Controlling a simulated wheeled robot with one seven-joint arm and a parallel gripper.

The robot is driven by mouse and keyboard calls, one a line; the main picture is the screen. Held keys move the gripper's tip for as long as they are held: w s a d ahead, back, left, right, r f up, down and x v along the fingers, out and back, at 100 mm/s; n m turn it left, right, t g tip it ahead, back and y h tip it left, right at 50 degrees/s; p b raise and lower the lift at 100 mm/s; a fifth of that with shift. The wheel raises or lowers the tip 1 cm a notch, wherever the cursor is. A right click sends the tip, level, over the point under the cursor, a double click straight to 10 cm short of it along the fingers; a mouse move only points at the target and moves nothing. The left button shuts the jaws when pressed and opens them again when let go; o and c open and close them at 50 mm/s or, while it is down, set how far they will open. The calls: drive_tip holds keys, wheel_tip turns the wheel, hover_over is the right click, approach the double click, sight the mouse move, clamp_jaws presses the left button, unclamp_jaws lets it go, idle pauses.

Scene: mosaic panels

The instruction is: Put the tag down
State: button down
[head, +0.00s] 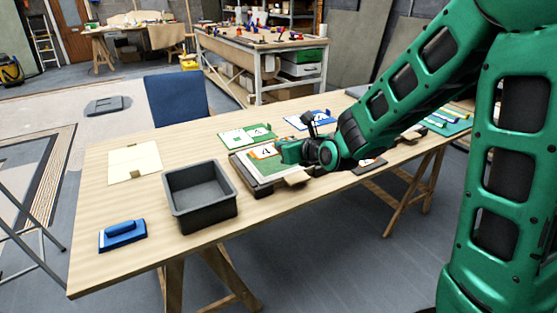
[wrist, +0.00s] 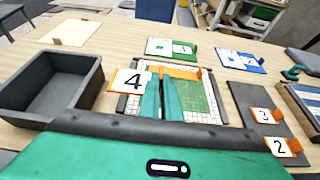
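The tag, a white card with a black 4 and an orange base, shows in the wrist view (wrist: 131,81) and the head view (head: 265,152). My gripper (wrist: 162,98) has its two green fingers close together against the tag's orange part, and appears shut on it. The tag is over the left far part of a framed mosaic panel (wrist: 207,108) with green and white tiles; the gap beneath is hard to judge. In the head view my gripper (head: 284,152) is above that panel (head: 263,178). Two similar tags, 3 (wrist: 262,115) and 2 (wrist: 280,147), stand at a dark slab (wrist: 246,97).
A grey open bin (head: 201,200) stands left of the panel, with a blue-handled float (head: 122,233) near the table's front left corner. A cream sheet (head: 134,162) lies behind. Green (head: 247,134) and blue (head: 308,120) pattern cards lie beyond the panel.

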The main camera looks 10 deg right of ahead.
drive_tip(key=w+d+f, duration=0.2)
drive_tip(key=w, duration=0.1)
drive_tip(key=w+d+f, duration=0.2)
drive_tip(key=w, duration=0.1)
drive_tip(key=w+d+f, duration=0.3)
drive_tip(key=shift+d, duration=0.1)
drive_tip(key=shift+f, duration=1.95)
drive_tip(key=shift+f, duration=0.1)
drive_tip(key=c, duration=2.2)
unclamp_jaws()
drive_tip(key=shift+o, duration=1)
